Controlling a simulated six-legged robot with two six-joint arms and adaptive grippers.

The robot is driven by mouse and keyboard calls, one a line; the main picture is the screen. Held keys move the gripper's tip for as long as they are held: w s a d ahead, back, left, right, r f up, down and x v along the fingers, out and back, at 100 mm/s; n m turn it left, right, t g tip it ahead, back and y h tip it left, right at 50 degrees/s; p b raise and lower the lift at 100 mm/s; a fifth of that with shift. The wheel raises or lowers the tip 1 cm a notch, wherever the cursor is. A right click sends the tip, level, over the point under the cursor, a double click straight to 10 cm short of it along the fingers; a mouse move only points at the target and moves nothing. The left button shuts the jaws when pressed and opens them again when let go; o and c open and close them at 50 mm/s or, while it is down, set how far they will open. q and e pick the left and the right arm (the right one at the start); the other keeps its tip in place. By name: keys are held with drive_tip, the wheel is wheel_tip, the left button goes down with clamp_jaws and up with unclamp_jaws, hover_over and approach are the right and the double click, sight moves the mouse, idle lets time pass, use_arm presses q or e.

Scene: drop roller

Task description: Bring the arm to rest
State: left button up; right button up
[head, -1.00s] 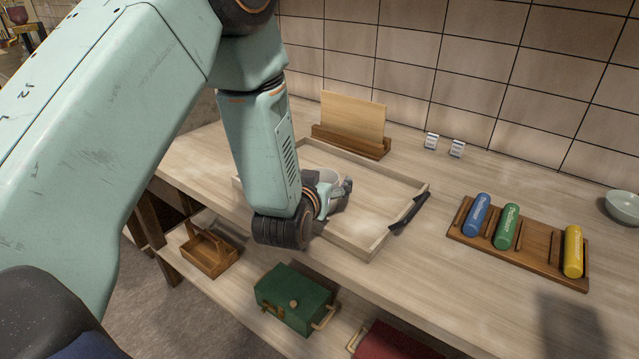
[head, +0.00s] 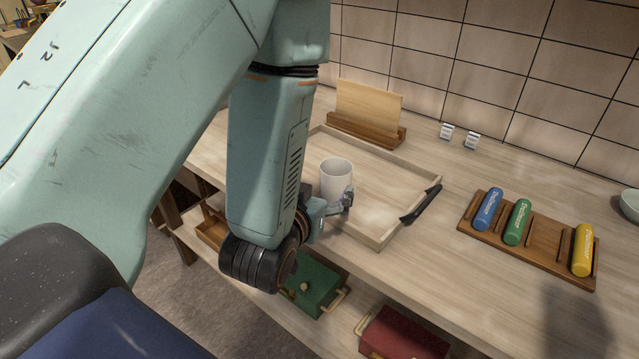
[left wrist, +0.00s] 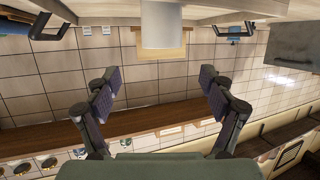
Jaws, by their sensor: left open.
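My left arm comes in from the left in the head view. Its gripper (head: 338,205) is beside the near side of a white mug (head: 336,174), and the arm partly hides it. In the left wrist view the left gripper (left wrist: 160,76) has its two fingers wide apart with nothing between them. The white mug (left wrist: 161,25) shows beyond the fingertips there, apart from them. The mug stands upright in a shallow wooden tray (head: 409,214) on the workbench (head: 420,270). My right gripper is not in view.
A wooden rack (head: 545,257) holds blue, green and yellow rollers. A board (head: 368,108) stands in a holder behind the tray. Green (head: 315,284) and red (head: 402,335) boxes sit on the lower shelf.

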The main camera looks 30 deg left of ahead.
use_arm(q)
drive_tip(key=shift+s, duration=0.1)
idle(0.4)
drive_tip(key=shift+w, duration=0.2)
drive_tip(key=b, duration=0.2)
approach(342, 165)
drive_tip(key=x, duration=0.6)
drive_tip(key=shift+w+a+f, duration=0.15)
drive_tip(key=shift+w, duration=0.2)
drive_tip(key=shift+w+f+b, duration=0.2)
drive_tip(key=shift+b, duration=0.1)
drive_tip(key=shift+r, duration=0.15)
drive_tip(key=shift+s, duration=0.1)
